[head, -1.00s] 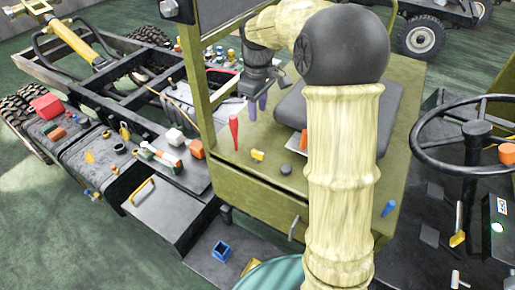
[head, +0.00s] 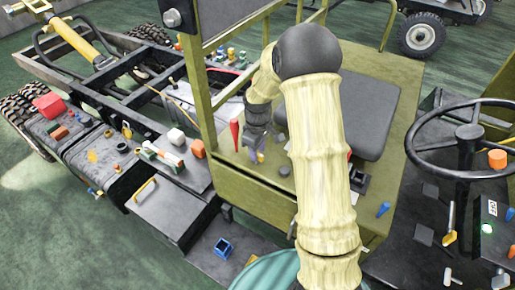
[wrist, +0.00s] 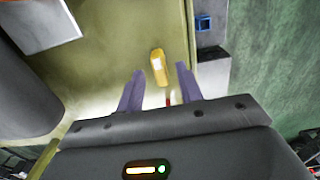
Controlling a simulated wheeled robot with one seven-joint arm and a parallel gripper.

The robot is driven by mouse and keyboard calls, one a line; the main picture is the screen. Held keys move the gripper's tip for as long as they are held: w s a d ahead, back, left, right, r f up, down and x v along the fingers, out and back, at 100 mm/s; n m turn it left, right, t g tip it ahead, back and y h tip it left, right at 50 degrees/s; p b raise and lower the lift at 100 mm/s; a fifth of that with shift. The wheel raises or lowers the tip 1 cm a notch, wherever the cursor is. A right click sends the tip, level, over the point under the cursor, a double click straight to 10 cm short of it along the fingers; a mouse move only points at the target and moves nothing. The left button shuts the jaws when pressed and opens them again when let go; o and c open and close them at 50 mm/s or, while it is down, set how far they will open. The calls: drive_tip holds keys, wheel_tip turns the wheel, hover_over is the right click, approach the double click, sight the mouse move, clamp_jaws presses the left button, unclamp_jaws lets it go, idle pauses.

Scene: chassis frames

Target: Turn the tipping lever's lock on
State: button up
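A red lever (head: 235,134) stands upright on the olive platform beside the seat. A small yellow piece (wrist: 158,66) lies on the olive surface in the wrist view. In the head view it is mostly hidden by my gripper. I cannot tell for sure which of these is the lock. My gripper (wrist: 159,76) is open, its two purple fingers apart on either side of the yellow piece in the picture. Nothing is held. A bit of red (wrist: 168,98) shows between the fingers. In the head view my gripper (head: 256,156) is just right of the red lever, low over the platform.
A blue lever (head: 383,209) and the steering wheel (head: 420,150) are to the right.

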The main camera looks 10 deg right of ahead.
drive_tip(key=shift+f, duration=0.4)
clamp_jaws()
